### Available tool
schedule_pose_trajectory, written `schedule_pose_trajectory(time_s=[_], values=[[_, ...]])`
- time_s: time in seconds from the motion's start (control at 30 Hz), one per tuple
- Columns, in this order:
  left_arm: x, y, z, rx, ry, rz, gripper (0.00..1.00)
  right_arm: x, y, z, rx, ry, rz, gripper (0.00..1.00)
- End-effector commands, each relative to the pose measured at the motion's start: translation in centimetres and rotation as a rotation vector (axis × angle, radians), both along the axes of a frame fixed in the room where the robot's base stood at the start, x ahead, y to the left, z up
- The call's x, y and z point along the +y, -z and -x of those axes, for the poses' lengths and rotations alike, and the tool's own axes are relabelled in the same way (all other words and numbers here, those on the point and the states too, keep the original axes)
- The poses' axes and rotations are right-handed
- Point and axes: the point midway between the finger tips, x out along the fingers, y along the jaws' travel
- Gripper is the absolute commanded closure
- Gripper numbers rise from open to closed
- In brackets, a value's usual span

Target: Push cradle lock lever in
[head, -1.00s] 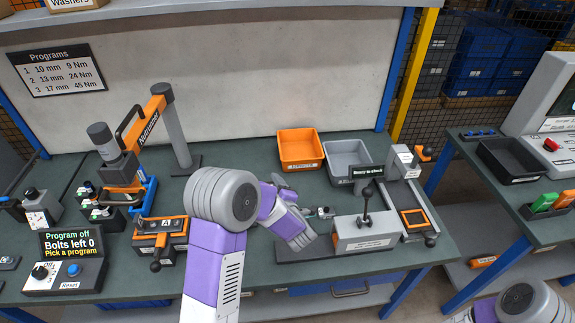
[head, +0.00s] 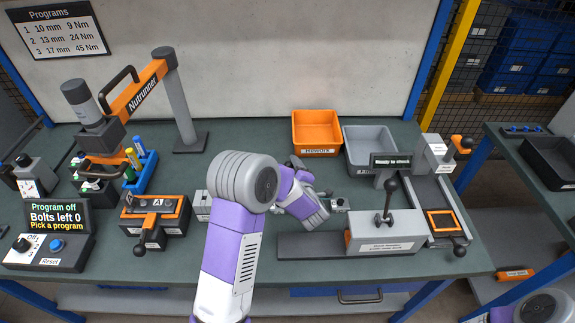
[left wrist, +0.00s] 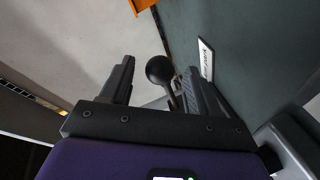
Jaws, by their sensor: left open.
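My left gripper (head: 308,207) is over the middle of the bench, left of the grey check box. Its jaws are open in the left wrist view (left wrist: 158,88). A black ball knob on a stem (left wrist: 160,70) shows between the fingers there, with no clear contact; I cannot tell which lever it belongs to. An orange and grey cradle marked A (head: 155,212) stands left of my arm, with a black ball lever (head: 140,250) at its front. A grey fixture behind my arm is partly hidden. My right gripper is out of view.
The check box (head: 385,232) carries an upright black-knobbed lever (head: 390,187). An orange bin (head: 317,132) and a grey bin (head: 370,150) stand behind. The nutrunner (head: 135,95) stands left, behind the cradle. A control box (head: 50,250) is at front left.

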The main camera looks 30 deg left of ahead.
Motion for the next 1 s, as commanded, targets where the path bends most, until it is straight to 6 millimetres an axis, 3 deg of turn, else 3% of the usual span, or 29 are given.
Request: schedule_pose_trajectory(time_s=[0.23,0.6,1.0], values=[[2.5,0.8,-2.3,-0.001,-0.002,-0.002,0.39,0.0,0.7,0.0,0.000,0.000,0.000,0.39],[3.0,0.9,-2.8,0.000,0.001,-0.001,0.39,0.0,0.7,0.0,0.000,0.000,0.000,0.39],[2.9,0.9,-2.8,0.000,0.001,-0.001,0.99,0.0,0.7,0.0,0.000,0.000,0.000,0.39]])
